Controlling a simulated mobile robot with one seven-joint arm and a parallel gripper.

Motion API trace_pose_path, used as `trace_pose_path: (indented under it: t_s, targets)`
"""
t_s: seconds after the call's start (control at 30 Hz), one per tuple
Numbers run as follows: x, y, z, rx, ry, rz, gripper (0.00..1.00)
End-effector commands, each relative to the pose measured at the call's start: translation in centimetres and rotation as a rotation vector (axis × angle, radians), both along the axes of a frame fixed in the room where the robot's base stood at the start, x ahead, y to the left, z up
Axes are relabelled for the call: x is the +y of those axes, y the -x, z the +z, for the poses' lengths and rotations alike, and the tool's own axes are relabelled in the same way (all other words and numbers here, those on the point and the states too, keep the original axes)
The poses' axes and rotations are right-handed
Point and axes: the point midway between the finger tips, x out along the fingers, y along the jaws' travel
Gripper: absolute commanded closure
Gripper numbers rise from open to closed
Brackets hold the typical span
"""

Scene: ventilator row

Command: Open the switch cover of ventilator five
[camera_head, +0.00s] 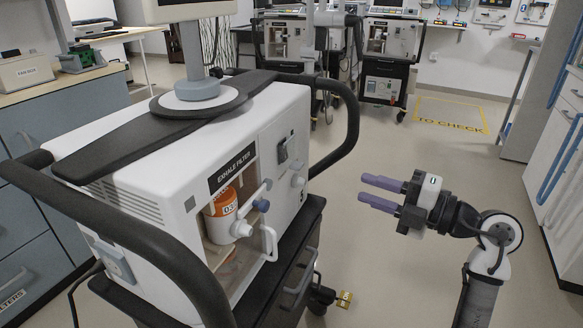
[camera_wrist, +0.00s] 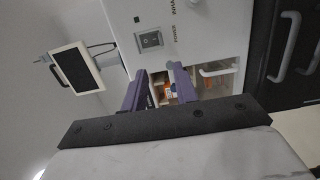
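The nearest ventilator (camera_head: 200,115) is a white box on a dark cart; I cannot read a ventilator number on it. A small switch unit (camera_head: 283,152) sits on its front panel, right of the "EXHALE FILTER" label. In the wrist view a framed rocker switch (camera_wrist: 151,40) shows beside the word POWER; I cannot tell whether a clear cover lies over it. My gripper (camera_head: 367,189) is right of the ventilator, pointing left, apart from it. Its two purple fingers (camera_wrist: 158,75) are apart with nothing between them.
The filter bay (camera_head: 228,210) holds an orange-and-white canister (camera_head: 220,215). A black handle bar (camera_head: 345,125) curves out at the ventilator's right. More ventilators (camera_head: 390,45) stand at the back. A cabinet (camera_head: 567,130) stands at right. The floor around my gripper is clear.

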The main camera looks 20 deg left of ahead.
Motion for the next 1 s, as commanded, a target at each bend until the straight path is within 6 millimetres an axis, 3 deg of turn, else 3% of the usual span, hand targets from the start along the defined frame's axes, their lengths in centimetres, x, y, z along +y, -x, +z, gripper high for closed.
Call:
trace_pose_path:
  t_s: [0.13, 0.27, 0.7, 1.0]
  targets:
    - [0.0, -0.1, -0.2, 0.004, 0.006, -0.005, 0.71]
    - [1.3, -0.3, -0.2, 0.004, 0.007, -0.003, 0.71]
    - [10.1, -1.5, -0.2, 0.002, 0.006, -0.001, 0.71]
    - [13.3, -2.0, -0.2, 0.004, 0.005, -0.005, 0.71]
